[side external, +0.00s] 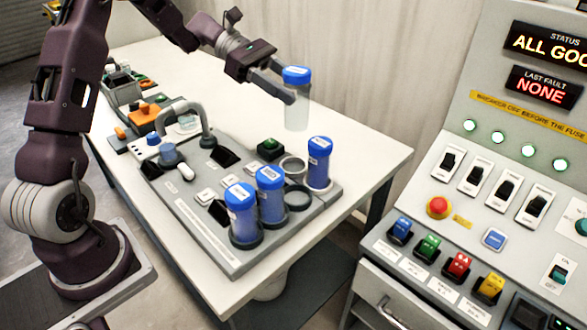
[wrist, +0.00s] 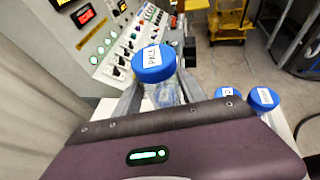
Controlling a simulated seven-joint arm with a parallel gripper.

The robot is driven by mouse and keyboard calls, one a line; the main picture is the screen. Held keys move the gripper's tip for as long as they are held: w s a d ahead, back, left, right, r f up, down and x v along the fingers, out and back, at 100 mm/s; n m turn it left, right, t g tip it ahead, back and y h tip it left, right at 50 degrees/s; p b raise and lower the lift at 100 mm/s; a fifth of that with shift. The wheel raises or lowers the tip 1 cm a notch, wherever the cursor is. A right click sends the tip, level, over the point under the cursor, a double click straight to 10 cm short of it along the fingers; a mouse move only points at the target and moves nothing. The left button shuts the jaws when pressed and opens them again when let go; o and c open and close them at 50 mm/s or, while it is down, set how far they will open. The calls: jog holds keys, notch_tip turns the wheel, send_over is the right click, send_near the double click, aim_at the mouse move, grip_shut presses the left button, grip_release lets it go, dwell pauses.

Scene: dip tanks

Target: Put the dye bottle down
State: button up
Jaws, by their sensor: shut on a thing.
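My gripper (side external: 290,90) is shut on a clear bottle with a blue cap (side external: 297,76), held upright in the air above the back right of the grey bench panel. In the wrist view the same bottle (wrist: 155,66) sits between the fingers, with a label on its cap that I cannot read surely. Three bottles with blue contents and labelled blue caps stand in holders on the panel: one at the right (side external: 319,165), one in the middle (side external: 271,195) and one at the front (side external: 244,215). Two dark ring holders (side external: 297,198) and (side external: 292,166) beside them look empty.
The grey panel (side external: 215,250) also carries a curved grey pipe (side external: 190,112), switches and a green button (side external: 270,146). The white table (side external: 375,150) is bare at the right. A control console (side external: 440,250) with breakers and a red button stands at the right.

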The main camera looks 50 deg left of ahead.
jog(key=shift+n+t+y, duration=0.3)
jog(key=shift+n+t, duration=0.4)
jog(key=shift+t, duration=0.2)
jog(key=a+f, duration=0.1)
jog(key=f, duration=0.4)
jog(key=w+a+f, duration=0.1)
jog(key=f, duration=0.4)
jog(key=w+a+f, duration=0.1)
jog(key=f, duration=0.4)
jog(key=shift+f, duration=0.1)
jog(key=o, duration=1.3)
jog(key=shift+o, duration=0.2)
